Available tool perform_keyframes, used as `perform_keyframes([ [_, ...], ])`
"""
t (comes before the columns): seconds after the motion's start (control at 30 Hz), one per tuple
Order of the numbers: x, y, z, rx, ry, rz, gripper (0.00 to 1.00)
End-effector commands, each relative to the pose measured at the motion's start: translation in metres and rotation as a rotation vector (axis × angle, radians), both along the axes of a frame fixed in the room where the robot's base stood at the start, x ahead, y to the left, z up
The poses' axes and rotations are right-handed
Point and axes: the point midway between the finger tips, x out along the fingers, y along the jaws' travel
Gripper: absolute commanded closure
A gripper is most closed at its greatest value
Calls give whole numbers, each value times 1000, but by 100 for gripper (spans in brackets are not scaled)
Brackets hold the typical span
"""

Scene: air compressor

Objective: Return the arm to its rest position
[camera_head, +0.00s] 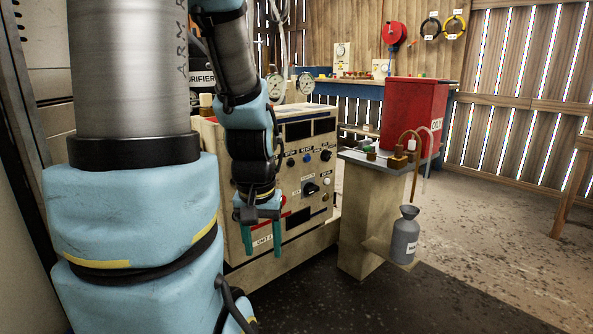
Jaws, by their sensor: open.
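My gripper (262,236) hangs at the end of my blue and grey arm, in front of the lower left part of the compressor's control panel. Its two teal fingers point down and are spread apart with nothing between them. Two round gauges (306,83) stand on top. My arm hides the panel's left part. I cannot tell whether the fingers touch the panel.
A blue workbench (362,90) runs along the back. The floor (480,230) at right is clear.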

Motion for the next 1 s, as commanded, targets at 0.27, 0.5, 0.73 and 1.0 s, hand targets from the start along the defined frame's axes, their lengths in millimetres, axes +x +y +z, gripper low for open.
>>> perform_keyframes([
  [0.27,0,0,103,0,0,0,43],
  [0.5,0,0,175,0,0,0,43],
  [0.73,0,0,244,0,0,0,43],
  [1.0,0,0,291,0,1,0,43],
])
